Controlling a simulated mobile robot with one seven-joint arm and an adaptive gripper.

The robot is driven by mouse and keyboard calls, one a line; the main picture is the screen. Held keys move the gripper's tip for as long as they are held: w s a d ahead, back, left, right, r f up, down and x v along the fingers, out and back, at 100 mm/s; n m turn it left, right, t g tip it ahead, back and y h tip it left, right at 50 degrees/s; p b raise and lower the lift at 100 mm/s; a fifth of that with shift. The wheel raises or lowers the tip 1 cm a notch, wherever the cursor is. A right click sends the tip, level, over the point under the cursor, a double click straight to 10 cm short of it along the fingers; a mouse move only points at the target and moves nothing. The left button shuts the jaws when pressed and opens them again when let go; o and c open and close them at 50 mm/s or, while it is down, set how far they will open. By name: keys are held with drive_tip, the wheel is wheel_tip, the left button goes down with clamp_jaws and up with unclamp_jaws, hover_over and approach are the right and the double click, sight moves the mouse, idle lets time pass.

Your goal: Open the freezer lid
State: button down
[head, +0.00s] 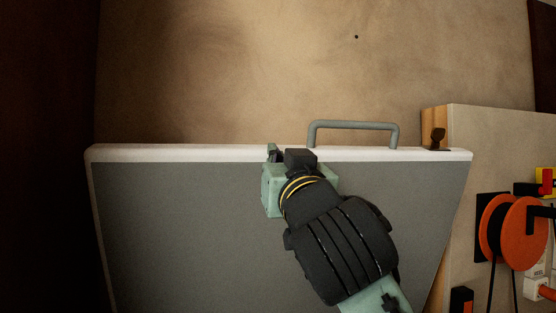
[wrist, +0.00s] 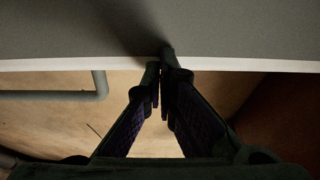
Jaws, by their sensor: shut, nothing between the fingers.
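The freezer lid (head: 180,225) shows in the head view as a broad grey panel with a white rim along its top. It appears tilted up, with its grey face toward me. A grey bar handle (head: 352,125) stands beyond the rim, right of my gripper (head: 286,154). My gripper is at the rim near the middle, with its fingertips partly hidden. In the wrist view, my gripper (wrist: 161,62) has its fingers together and empty, with the tips at the white rim. The handle (wrist: 60,96) is to their left, apart from them. I cannot tell whether the tips touch the lid.
A tan wall (head: 230,65) lies behind the lid. At the right, a pale panel (head: 490,150) carries an orange reel (head: 522,232) and other red and yellow items. The left side is dark.

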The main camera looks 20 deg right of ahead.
drive_tip(key=p+x, duration=0.2)
drive_tip(key=x, duration=0.6)
drive_tip(key=shift+w+r+p, duration=0.15)
drive_tip(key=shift+w+p, duration=0.15)
drive_tip(key=shift+w, duration=0.05)
drive_tip(key=shift+s, duration=0.15)
